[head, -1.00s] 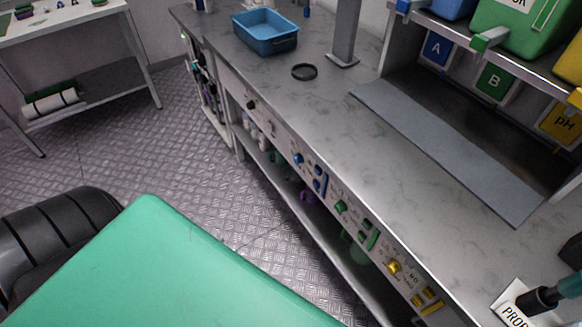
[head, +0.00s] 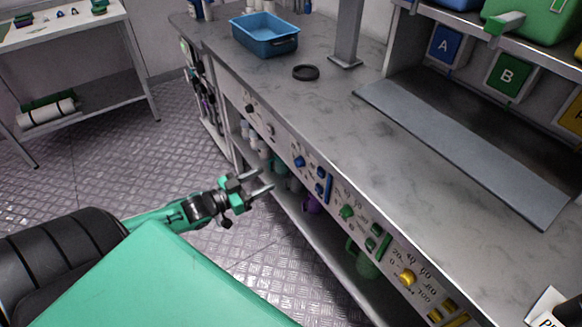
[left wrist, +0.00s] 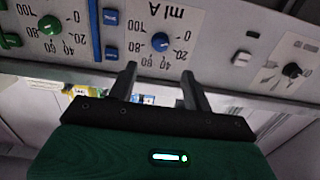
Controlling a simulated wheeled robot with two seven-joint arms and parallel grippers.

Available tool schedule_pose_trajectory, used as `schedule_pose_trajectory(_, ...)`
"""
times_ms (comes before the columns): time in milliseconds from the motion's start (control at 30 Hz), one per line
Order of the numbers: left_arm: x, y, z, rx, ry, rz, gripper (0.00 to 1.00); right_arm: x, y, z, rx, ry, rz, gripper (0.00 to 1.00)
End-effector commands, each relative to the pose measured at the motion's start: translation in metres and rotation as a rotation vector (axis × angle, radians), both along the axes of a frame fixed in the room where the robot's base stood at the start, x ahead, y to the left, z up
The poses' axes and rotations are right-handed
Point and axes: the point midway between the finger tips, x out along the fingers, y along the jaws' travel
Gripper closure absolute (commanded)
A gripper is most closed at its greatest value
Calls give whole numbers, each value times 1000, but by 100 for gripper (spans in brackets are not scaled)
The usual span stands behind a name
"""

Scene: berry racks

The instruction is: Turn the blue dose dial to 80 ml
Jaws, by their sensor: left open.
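The blue dose dial (head: 300,161) is a small round knob on the panel along the front of the bench. In the left wrist view the blue dial (left wrist: 160,41) shows upside down, with a printed scale from 0 to 100 and "ml A" around it. Its pointer is too small to read. My left gripper (head: 264,181) is open and empty, in front of the panel, apart from the dial and a little left of it in the head view. In the left wrist view its fingertips (left wrist: 159,70) show just below the dial. My right gripper is not in view.
Blue switches (head: 321,185) sit beside the blue dial. A green dial (head: 347,212) and a yellow dial (head: 407,277) are farther along the panel. A black knob (left wrist: 291,70) is on the other side. Below is an open shelf with bottles. The floor before the panel is clear.

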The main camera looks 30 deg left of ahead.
Motion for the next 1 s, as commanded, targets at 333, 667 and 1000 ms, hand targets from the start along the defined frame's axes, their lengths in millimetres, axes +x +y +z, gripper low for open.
schedule_pose_trajectory(333,43,-17,0,0,-2,1,50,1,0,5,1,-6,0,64)
schedule_pose_trajectory(667,80,-33,0,1,0,1,50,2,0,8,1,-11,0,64)
schedule_pose_trajectory(1000,97,-40,-1,2,1,1,50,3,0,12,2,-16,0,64)
